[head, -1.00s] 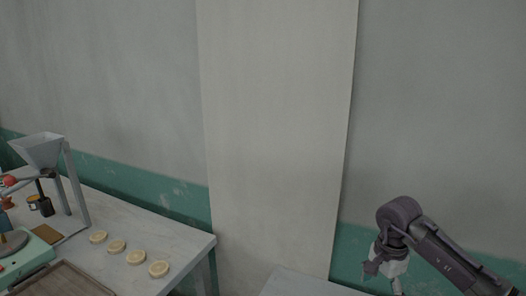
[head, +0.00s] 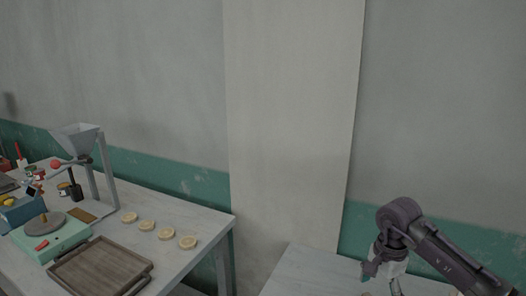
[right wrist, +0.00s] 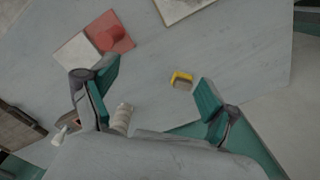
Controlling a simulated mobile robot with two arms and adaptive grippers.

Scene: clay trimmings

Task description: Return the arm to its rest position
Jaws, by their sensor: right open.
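My right arm comes in at the lower right of the head view, bent over, with its gripper (head: 372,270) hanging low and partly cut off by the bottom edge. In the right wrist view my right gripper (right wrist: 158,80) has its two green-padded fingers spread wide with nothing between them. It is above a grey table top. A yellow-edged piece (right wrist: 181,79) lies on the table beyond the fingers, and a ribbed pale cylinder (right wrist: 122,118) shows near the left finger. My left gripper is not in view.
A left table (head: 205,222) carries a funnel stand (head: 107,170), a green scale (head: 55,242), a wooden tray (head: 68,274) and several pale discs (head: 166,233). A second table (head: 300,275) stands near my right arm. A red tile (right wrist: 110,32) lies on the grey top.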

